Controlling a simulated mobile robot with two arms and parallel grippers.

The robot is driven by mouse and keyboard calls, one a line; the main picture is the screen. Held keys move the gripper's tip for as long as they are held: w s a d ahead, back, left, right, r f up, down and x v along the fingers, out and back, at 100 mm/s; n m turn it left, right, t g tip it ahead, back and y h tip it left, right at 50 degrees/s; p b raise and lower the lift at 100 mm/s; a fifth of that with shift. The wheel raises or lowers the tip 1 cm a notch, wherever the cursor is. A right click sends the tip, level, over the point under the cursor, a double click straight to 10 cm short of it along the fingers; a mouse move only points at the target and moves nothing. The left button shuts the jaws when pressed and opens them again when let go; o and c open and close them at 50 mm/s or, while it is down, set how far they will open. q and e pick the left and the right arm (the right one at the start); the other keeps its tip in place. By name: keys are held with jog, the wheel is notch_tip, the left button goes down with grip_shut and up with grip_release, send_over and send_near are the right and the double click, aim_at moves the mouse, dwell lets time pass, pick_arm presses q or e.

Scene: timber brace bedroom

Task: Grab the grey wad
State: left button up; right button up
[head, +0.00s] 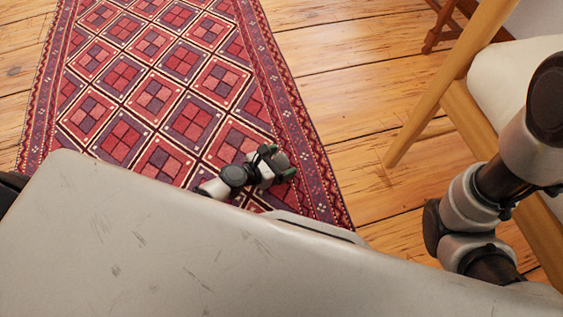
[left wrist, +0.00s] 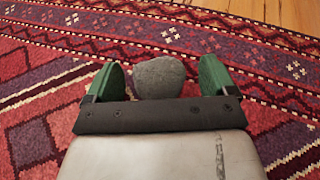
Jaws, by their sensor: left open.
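The grey wad (left wrist: 158,77) is a rounded, rough grey lump on the patterned rug, seen in the left wrist view. My left gripper (left wrist: 158,80) is open, with its two green fingers standing apart on either side of the wad. Gaps show between the wad and both fingers. The palm edge hides the wad's near side. In the head view my left gripper (head: 277,162) is low over the rug's right part, and I cannot clearly tell the wad from the gripper there. My right gripper is out of view.
The red and purple rug (head: 155,95) lies on a plank floor (head: 340,90). A wooden chair (head: 425,95) with a pale seat stands at the right, close to my right arm. The rug around my left gripper looks clear.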

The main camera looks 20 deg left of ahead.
pick_arm(q)
jog(key=shift+c, duration=0.5)
jog(key=c, duration=0.9)
jog(key=shift+r, duration=0.1)
